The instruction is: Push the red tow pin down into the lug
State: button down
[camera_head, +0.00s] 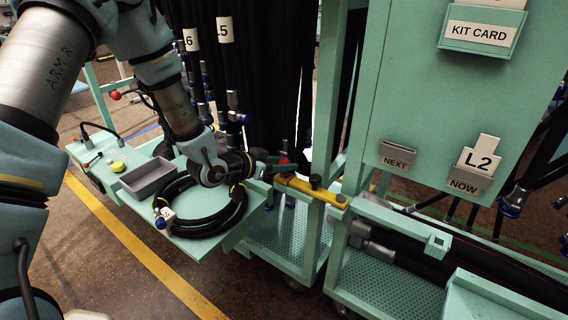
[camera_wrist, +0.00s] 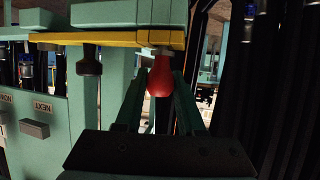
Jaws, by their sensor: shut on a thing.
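The red tow pin shows its rounded red head (camera_wrist: 160,76) in the wrist view, at the end of the yellow tow bar (camera_wrist: 108,38). My gripper (camera_wrist: 160,84) has one finger on each side of the red head and is shut on it. In the head view, my gripper (camera_head: 276,165) reaches the left end of the yellow tow bar (camera_head: 328,195), where a little red of the pin (camera_head: 284,161) shows. The pin's shank and the lug are hidden, so I cannot tell how deep the pin sits.
A black knob (camera_head: 315,181) stands on the tow bar. A cart with a grey tray (camera_head: 147,177) and coiled black hose (camera_head: 205,228) lies below my arm. A teal post (camera_head: 326,110) and a panel with a KIT CARD holder (camera_head: 480,32) stand close right. Black hoses hang behind.

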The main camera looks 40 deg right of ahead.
dwell(0.3)
jog(key=shift+c, duration=2.2)
grip_release()
jog(key=shift+f, duration=0.1)
jog(key=v, duration=1)
jog(key=shift+a+b, duration=0.4)
